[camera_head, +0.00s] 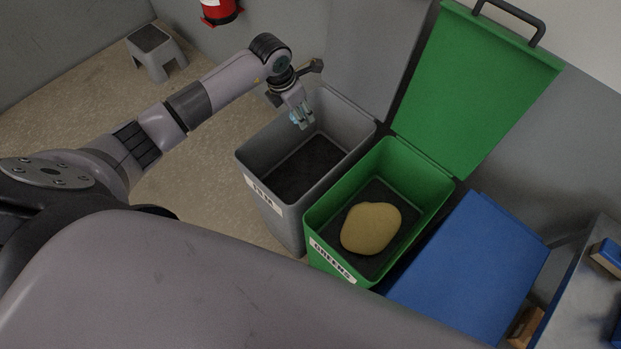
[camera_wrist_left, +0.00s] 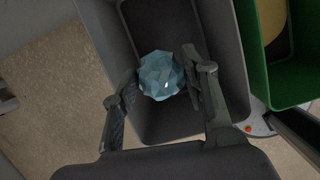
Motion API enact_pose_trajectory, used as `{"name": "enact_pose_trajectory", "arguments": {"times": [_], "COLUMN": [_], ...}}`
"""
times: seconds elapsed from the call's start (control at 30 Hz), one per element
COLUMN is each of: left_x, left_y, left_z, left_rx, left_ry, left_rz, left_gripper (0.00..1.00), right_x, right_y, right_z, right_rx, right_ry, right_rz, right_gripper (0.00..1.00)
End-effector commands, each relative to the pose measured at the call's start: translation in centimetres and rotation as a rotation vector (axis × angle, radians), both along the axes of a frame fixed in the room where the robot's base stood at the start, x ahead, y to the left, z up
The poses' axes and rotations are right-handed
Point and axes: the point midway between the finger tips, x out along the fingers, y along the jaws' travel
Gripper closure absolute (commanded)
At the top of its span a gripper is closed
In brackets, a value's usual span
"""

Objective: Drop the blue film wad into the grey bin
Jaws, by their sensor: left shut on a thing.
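The blue film wad (camera_wrist_left: 161,75) is a pale blue, faceted lump between the fingers of my left gripper (camera_wrist_left: 160,88) in the left wrist view. The gripper is shut on it. In the head view my left gripper (camera_head: 299,116) is over the far left part of the grey bin (camera_head: 333,175), and a bit of the wad (camera_head: 295,118) shows at its fingers. The grey bin is open, with a dark floor and a white label on its front. Its dark inside lies behind the wad in the left wrist view (camera_wrist_left: 222,40). My right gripper is not in view.
An open green bin (camera_head: 325,213) labelled GREENS stands right of the grey bin, with a yellowish lump (camera_head: 370,228) inside and its lid (camera_head: 475,80) raised. A blue lid (camera_head: 470,270) is further right. A grey stool (camera_head: 155,50) and a red extinguisher (camera_head: 220,10) are at the back.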

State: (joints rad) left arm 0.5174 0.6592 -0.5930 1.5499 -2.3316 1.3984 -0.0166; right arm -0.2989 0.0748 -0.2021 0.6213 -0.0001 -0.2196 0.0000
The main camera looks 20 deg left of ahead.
Motion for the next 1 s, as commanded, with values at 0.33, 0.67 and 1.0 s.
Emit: {"name": "enact_pose_trajectory", "arguments": {"times": [0.33,0.67,1.0], "left_x": [0.0,0.0,0.0], "left_y": [-0.1,-0.1,-0.1], "left_z": [-3.9,-3.9,-3.9], "left_rx": [-0.001,-0.001,-0.001], "left_ry": [-0.001,-0.001,-0.001], "left_rz": [-0.002,-0.003,-0.003], "left_gripper": [0.69,0.56,0.36], "right_x": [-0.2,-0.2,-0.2], "right_y": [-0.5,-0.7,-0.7], "right_z": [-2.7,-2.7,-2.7], "right_rx": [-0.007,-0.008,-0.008], "right_ry": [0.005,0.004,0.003], "right_rz": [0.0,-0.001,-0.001], "right_gripper": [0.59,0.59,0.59]}}
